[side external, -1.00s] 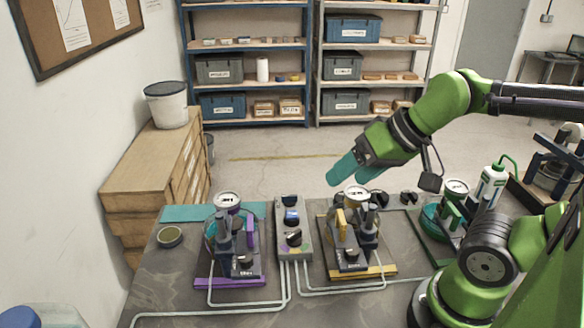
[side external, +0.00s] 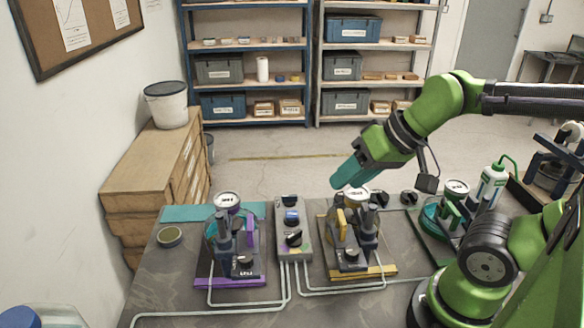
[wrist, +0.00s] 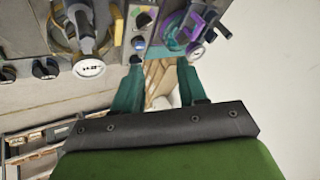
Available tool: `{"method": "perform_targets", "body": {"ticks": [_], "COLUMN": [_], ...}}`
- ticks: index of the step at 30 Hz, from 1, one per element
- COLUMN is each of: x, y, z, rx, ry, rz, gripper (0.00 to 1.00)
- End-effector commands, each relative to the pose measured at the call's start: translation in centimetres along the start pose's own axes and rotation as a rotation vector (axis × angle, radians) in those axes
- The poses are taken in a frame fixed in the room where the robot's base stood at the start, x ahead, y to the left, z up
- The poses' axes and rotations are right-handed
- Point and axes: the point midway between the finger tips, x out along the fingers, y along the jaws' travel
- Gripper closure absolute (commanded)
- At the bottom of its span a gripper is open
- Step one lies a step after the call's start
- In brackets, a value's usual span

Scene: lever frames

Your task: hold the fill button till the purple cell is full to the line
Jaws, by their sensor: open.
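The purple cell (side external: 232,240) stands at the left of the bench on a purple base; it shows at the upper right of the wrist view (wrist: 188,28). A round white dial (side external: 227,200) tops it. Its fill level and line are too small to read. A grey control box (side external: 306,250) with dark knobs and a blue part stands right of it, also in the wrist view (wrist: 129,22). I cannot tell which control is the fill button. My gripper (side external: 342,183) is open and empty, above and behind the yellow cell, with its teal fingers apart in the wrist view (wrist: 160,75).
The yellow cell (side external: 350,240) stands right of the box, close below my gripper. Pale tubes (side external: 250,309) run along the bench front. Dark knobs (side external: 409,198) sit at the back right. A green-based unit with a bottle (side external: 492,185) stands farther right.

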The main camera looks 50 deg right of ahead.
Motion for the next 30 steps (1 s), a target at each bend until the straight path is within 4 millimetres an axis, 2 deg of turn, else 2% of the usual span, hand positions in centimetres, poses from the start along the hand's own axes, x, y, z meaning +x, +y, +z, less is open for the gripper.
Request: {"method": "perform_targets", "body": {"ticks": [1,5,8,14,21,26,30], "x": [0.5,2.0,3.3,6.5,10.4,12.2,12.4], "y": [0.0,-0.1,-0.3,-0.2,0.3,0.7,0.8], "z": [-0.1,-1.5,-3.1,-6.4,-9.8,-11.6,-12.8], "rx": [0.003,0.027,0.137,0.493,1.024,1.37,1.633], "ry": [-0.023,-0.086,-0.147,-0.234,-0.228,-0.148,-0.054], "rz": [0.008,0.04,0.085,0.227,0.46,0.602,0.678], "gripper": [0.67,0.86,1.0,1.0,1.0,1.0,1.0]}}
